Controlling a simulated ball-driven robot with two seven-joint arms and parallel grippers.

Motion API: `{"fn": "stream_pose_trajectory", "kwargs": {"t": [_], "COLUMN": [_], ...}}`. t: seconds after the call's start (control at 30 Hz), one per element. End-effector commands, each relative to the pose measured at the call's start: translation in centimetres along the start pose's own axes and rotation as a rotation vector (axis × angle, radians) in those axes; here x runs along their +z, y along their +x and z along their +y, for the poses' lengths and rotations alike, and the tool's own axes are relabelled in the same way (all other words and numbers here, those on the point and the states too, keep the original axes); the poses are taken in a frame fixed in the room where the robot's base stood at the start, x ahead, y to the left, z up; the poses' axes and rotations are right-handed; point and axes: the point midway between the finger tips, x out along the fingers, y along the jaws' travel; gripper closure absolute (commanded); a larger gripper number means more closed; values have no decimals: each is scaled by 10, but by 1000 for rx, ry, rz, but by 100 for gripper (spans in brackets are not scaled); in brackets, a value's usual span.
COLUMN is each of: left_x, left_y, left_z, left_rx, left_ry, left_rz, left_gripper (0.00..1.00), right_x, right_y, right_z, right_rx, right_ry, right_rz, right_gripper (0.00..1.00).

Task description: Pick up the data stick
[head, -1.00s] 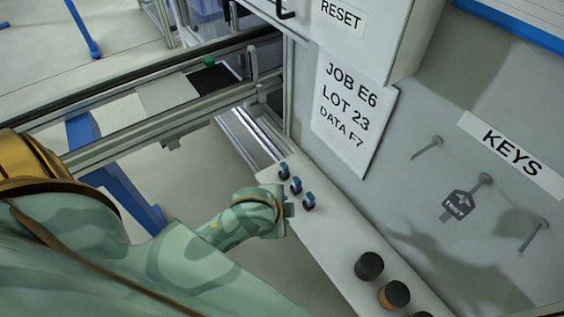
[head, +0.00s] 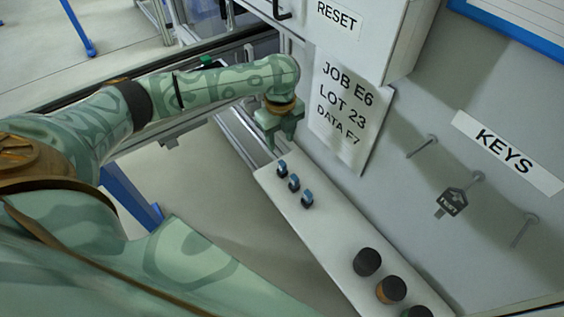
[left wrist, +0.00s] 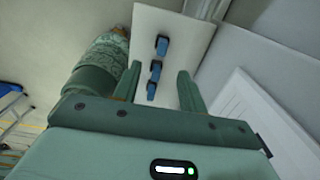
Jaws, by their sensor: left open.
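Three small data sticks with blue bodies and dark parts stand in a row near the far end of a narrow white shelf: a far one (head: 282,167), a middle one (head: 294,183) and a near one (head: 307,200). My left gripper (head: 280,147) is open and empty, fingers down, just beyond and above the far stick. In the left wrist view, its fingers (left wrist: 158,74) are spread, and the sticks (left wrist: 162,45) (left wrist: 155,70) (left wrist: 151,90) show between and past them, not gripped. My right gripper is not in view.
The white shelf (head: 330,250) runs along the grey wall. Dark round knobs or caps (head: 367,262) stand at its near end. A JOB E6 notice (head: 342,110) hangs close to my left gripper. A KEYS label (head: 507,153), hooks and a dark key tag (head: 451,201) are at right.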

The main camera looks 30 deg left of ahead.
Motion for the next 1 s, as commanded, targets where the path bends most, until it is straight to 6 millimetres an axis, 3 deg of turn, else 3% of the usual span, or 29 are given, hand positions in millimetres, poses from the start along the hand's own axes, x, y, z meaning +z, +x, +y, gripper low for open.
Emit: {"fn": "stream_pose_trajectory", "kwargs": {"t": [0.2,0.47,0.73,1.0], "left_x": [0,-1,-2,-1], "left_y": [46,68,110,114], "left_z": [0,-1,-4,-4], "left_rx": [6,3,4,1], "left_ry": [0,1,-1,1], "left_rz": [5,4,5,2], "left_gripper": [58,58,58,58], "right_x": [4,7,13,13], "right_y": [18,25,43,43], "right_z": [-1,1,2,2], "right_rx": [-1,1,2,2], "right_ry": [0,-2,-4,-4], "right_rz": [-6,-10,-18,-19], "right_gripper": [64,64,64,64]}}
